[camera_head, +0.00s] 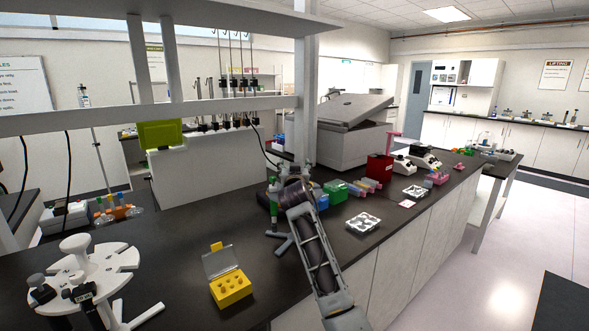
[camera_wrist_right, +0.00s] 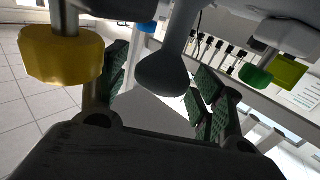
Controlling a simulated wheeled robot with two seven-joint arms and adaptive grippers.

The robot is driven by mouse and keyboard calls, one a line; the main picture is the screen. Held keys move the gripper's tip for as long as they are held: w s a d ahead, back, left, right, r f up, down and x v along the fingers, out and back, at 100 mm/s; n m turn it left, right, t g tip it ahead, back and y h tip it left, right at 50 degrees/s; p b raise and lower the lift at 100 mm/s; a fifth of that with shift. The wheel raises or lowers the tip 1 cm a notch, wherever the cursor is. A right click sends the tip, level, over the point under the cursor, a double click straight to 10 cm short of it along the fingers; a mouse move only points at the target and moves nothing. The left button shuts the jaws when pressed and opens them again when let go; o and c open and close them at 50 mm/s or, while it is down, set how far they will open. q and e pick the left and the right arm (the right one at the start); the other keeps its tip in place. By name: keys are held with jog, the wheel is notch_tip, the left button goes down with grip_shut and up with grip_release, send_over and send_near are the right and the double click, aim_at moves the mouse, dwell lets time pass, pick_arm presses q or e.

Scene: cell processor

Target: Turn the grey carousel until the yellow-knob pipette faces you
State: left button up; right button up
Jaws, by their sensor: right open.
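The grey carousel (camera_head: 281,238) stands on the dark bench, mostly hidden behind my right arm in the head view. A green-knob pipette (camera_head: 273,197) hangs on its left side. In the right wrist view, the yellow knob (camera_wrist_right: 62,56) is large and close at the left, outside the left finger. The green knob (camera_wrist_right: 255,77) is at the right, and a blue knob (camera_wrist_right: 147,27) is farther back. My right gripper (camera_wrist_right: 160,82) is open. A dark grey stem with a rounded end (camera_wrist_right: 165,70) shows between its fingers; contact cannot be told. My left gripper is not in view.
A white carousel (camera_head: 97,264) with dark pipettes stands at the front left. An open yellow box (camera_head: 231,287) lies right of it. A white tray (camera_head: 362,223) and green box (camera_head: 336,192) are right of my arm. The bench between the yellow box and grey carousel is clear.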

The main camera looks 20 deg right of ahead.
jog(key=shift+s+a+f, duration=0.1)
jog(key=shift+s+f, duration=0.05)
jog(key=shift+s, duration=0.15)
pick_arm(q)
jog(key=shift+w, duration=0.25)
pick_arm(e)
jog(key=v, duration=1.1)
jog(key=shift+s, duration=0.2)
pick_arm(q)
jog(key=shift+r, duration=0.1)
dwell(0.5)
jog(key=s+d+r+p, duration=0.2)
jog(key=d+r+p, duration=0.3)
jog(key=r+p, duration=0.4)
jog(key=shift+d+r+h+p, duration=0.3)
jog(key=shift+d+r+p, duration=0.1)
jog(key=shift+p, duration=0.15)
pick_arm(e)
notch_tip(320, 180, up, 10)
